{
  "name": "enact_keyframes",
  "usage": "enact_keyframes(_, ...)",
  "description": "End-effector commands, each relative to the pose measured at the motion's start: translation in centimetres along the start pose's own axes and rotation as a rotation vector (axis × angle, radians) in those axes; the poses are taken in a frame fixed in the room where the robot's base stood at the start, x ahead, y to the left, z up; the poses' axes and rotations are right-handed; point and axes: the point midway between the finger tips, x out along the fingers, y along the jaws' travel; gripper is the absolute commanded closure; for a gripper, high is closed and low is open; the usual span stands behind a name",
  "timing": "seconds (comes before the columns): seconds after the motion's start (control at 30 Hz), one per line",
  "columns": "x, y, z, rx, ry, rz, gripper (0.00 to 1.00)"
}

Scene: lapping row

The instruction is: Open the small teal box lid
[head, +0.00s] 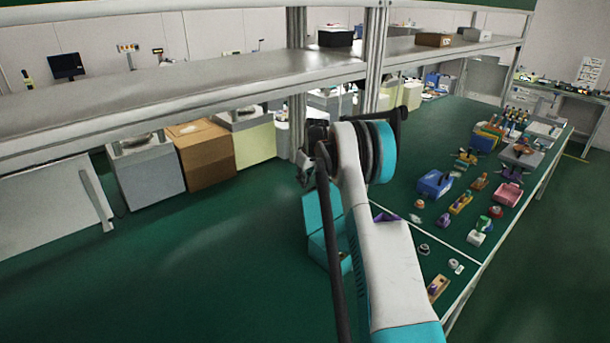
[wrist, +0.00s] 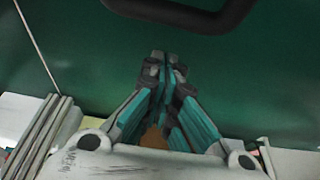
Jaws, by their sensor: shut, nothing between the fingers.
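The small teal box (head: 325,257) stands on the green tabletop, just left of my arm in the head view. Its teal lid (head: 317,213) looks raised, standing steeply at the back of the box. My arm covers the right part of the box and lid. In the wrist view my gripper (wrist: 163,62) has its fingers together, with nothing between them. The box cannot be made out in the wrist view.
A grey metal shelf (head: 190,82) on posts runs above the table. Grey, brown and pale yellow boxes (head: 255,147) stand at the back. To the right are a blue bin (head: 434,184), a pink tray (head: 508,194) and several small parts. The green surface left of the teal box is clear.

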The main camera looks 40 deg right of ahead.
Motion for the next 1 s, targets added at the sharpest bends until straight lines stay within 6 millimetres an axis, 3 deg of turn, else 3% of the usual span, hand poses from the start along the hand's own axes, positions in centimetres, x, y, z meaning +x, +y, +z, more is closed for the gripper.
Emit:
enact_keyframes(0.4, -2.5, 0.0, 2.9, 0.001, 0.000, 0.000, 1.00)
enact_keyframes(1.0, -3.3, 0.1, 3.7, 0.002, 0.040, -0.002, 1.00)
